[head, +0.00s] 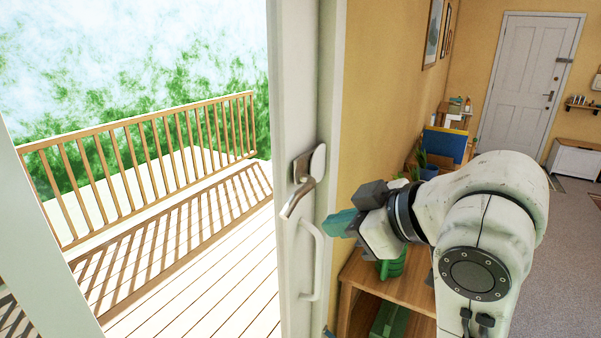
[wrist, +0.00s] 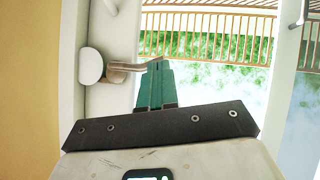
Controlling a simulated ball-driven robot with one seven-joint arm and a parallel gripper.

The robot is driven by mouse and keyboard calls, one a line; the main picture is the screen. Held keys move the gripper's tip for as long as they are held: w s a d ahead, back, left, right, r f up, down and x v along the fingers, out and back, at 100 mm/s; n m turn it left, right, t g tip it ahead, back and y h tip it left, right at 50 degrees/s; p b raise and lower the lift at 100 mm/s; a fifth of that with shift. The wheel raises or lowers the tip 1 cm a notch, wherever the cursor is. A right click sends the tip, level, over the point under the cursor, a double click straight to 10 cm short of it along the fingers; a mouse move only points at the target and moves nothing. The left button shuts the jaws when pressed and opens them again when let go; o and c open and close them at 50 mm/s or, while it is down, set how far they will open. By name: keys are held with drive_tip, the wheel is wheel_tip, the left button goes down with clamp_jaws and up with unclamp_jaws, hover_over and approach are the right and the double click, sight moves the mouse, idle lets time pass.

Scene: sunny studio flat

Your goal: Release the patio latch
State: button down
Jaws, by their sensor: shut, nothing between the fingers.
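The patio latch (head: 301,183) is a metal lever on a rounded plate, mounted on the white door stile (head: 291,90). In the head view its lever slants down and to the left. In the wrist view the latch lever (wrist: 128,67) reaches sideways from its pale plate (wrist: 91,66). My gripper (head: 338,223) has teal fingers, shut and empty, to the right of the lever and slightly lower in the head view. In the wrist view my gripper (wrist: 157,66) has its fingertips close by the lever's free end. I cannot tell whether they touch it.
A white pull handle (head: 315,262) is below the latch. A wooden shelf unit (head: 390,285) with green items stands under my arm, by the yellow wall (head: 378,115). Outside are a sunlit deck (head: 200,275) and railing (head: 150,155). Open floor (head: 560,260) lies at the right.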

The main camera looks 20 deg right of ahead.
wheel_tip(320, 180, up, 9)
drive_tip(key=n+p, duration=0.1)
drive_tip(key=n, duration=0.1)
drive_tip(key=shift+s+a+r+n+t, duration=0.15)
drive_tip(key=shift+s+a+n+t, duration=0.15)
drive_tip(key=shift+s+t, duration=0.1)
drive_tip(key=shift+w+p, duration=0.2)
drive_tip(key=shift+p, duration=0.15)
drive_tip(key=p, duration=0.1)
hover_over(300, 195)
drive_tip(key=s+a, duration=0.2)
drive_tip(key=s, duration=0.2)
wheel_tip(300, 195, down, 5)
drive_tip(key=shift+w+d+f+p, duration=0.1)
drive_tip(key=shift+d+f+p, duration=0.1)
drive_tip(key=shift+f, duration=0.4)
drive_tip(key=shift+w+d+f+p, duration=0.1)
drive_tip(key=shift+f+p, duration=0.05)
drive_tip(key=shift+f, duration=0.4)
drive_tip(key=shift+w+d+f, duration=0.1)
drive_tip(key=shift+w+f, duration=0.2)
drive_tip(key=shift+f, duration=0.3)
drive_tip(key=shift+f, duration=0.15)
